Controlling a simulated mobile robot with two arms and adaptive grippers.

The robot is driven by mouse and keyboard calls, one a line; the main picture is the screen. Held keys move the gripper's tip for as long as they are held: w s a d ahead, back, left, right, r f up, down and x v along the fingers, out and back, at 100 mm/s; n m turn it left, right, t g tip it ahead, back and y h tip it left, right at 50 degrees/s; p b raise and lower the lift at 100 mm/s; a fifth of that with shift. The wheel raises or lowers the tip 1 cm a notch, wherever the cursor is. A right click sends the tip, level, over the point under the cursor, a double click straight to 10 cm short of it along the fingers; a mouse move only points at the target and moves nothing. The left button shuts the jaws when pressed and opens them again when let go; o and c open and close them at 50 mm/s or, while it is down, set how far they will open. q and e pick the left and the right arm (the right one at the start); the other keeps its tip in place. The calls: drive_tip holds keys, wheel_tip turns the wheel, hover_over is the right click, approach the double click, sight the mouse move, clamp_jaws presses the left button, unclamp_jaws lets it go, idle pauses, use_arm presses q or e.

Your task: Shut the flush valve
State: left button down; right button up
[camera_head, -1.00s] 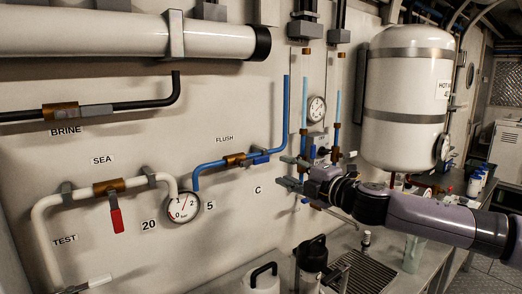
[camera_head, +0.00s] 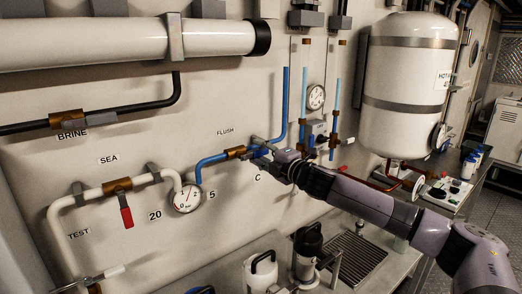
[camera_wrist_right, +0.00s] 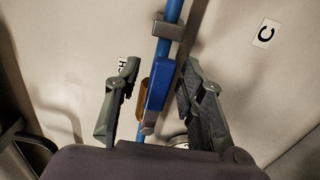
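The flush valve is on the blue pipe (camera_head: 212,159) under the FLUSH label, with a brass body (camera_head: 236,152). In the head view my right gripper (camera_head: 262,151) is at the valve's right end and covers much of its handle. In the right wrist view the blue handle (camera_wrist_right: 158,84) lies along the pipe beside the brass body (camera_wrist_right: 143,98). The right gripper (camera_wrist_right: 159,72) is open, with one finger on each side of the handle and visible gaps between. Whether a finger touches the handle cannot be told. My left gripper is not in view.
A round gauge (camera_head: 187,198) and a red-handled SEA valve (camera_head: 126,216) are left of the flush valve. A white tank (camera_head: 408,120) hangs at the right. Containers (camera_head: 307,250) and a drain grate (camera_head: 352,258) are on the counter below.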

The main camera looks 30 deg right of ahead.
drive_tip(key=shift+c, duration=0.4)
clamp_jaws()
idle(0.5)
